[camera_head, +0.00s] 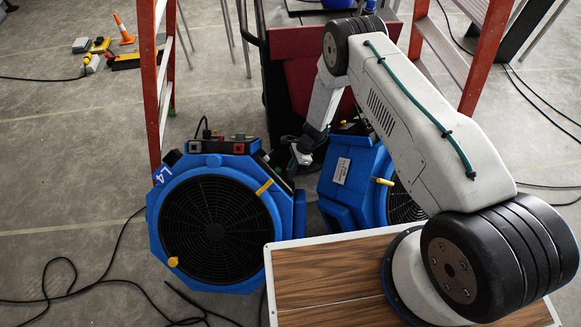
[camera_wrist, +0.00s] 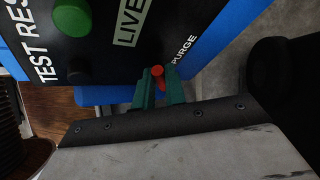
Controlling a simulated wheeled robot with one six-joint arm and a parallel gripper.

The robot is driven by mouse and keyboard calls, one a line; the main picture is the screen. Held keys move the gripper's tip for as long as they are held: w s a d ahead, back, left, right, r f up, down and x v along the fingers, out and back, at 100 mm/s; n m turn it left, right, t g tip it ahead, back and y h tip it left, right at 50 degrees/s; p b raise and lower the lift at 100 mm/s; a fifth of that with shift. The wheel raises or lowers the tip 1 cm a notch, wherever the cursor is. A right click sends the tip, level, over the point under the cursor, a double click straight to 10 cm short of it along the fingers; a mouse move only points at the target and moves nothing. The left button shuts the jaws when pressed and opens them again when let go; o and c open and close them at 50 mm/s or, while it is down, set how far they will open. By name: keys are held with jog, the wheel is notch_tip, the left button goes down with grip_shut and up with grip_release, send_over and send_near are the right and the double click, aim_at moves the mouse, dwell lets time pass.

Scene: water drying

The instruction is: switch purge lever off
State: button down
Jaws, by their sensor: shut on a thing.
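The purge lever (camera_wrist: 157,72) is small and red in the wrist view, beside the white PURGE label (camera_wrist: 184,49) on a black panel (camera_wrist: 105,50). My gripper (camera_wrist: 158,86) has green fingers, one on each side of the lever, and is shut on it. The fingers hide part of the lever's lower end. In the head view my gripper (camera_head: 301,154) is small, between the left blue fan unit (camera_head: 288,212) and the right blue unit (camera_head: 340,172). The lever cannot be made out there.
A green button (camera_wrist: 72,18) and a LIVE label (camera_wrist: 130,22) are on the same panel. An orange ladder (camera_head: 150,80) stands behind the left unit. Black cables (camera_head: 100,280) lie on the floor. A wood-topped surface (camera_head: 325,275) is in front.

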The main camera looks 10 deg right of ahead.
jog(key=s+n+t+y, duration=0.1)
jog(key=n, duration=0.1)
jog(key=d+n+t, duration=0.1)
jog(key=n, duration=0.1)
jog(key=shift+s+y, duration=0.35)
jog(key=shift+y, duration=0.05)
jog(key=shift+s+d+f+n+t+y, duration=0.2)
jog(key=shift+n+t+y, duration=0.3)
jog(key=shift+n, duration=0.35)
jog(key=shift+s+d+f+n+t+y, duration=0.15)
jog(key=shift+s+n+t+y, duration=0.25)
jog(key=shift+n, duration=0.45)
jog(key=shift+r, duration=0.1)
jog(key=c, duration=1.5)
grip_release()
jog(key=shift+o, duration=0.2)
jog(key=shift+w, duration=0.1)
jog(key=v, duration=0.7)
jog(key=shift+d+r, duration=0.2)
jog(key=shift+d, duration=0.2)
